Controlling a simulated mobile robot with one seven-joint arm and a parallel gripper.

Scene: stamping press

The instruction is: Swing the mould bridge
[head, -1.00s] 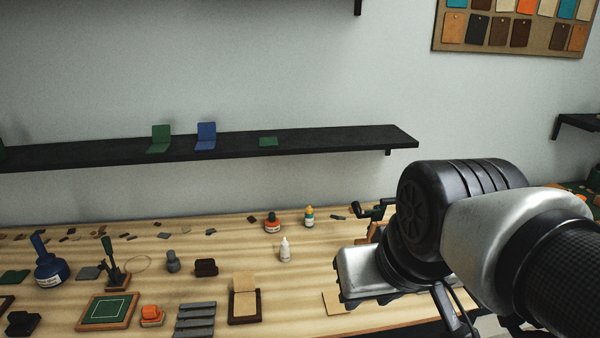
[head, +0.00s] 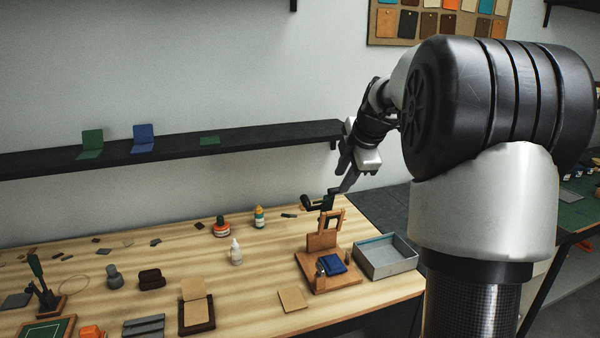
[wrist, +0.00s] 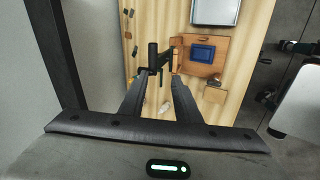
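The stamping press stands near the right end of the bench, with a wooden base (head: 345,281) and an upright wooden frame (head: 333,222), which I take for the mould bridge. A dark green lever with a black handle (head: 312,204) tops the frame. A blue folded piece (head: 332,264) lies on the base; it also shows in the wrist view (wrist: 203,53). My gripper (head: 340,188) is above the press, close to the lever. In the wrist view its two fingers (wrist: 162,76) are apart, with the lever beyond their tips; I cannot tell whether they touch it.
A grey open tray (head: 386,257) stands right of the press. A black wall shelf (head: 240,140) runs behind. A dark gap separates the bench from the right-hand table.

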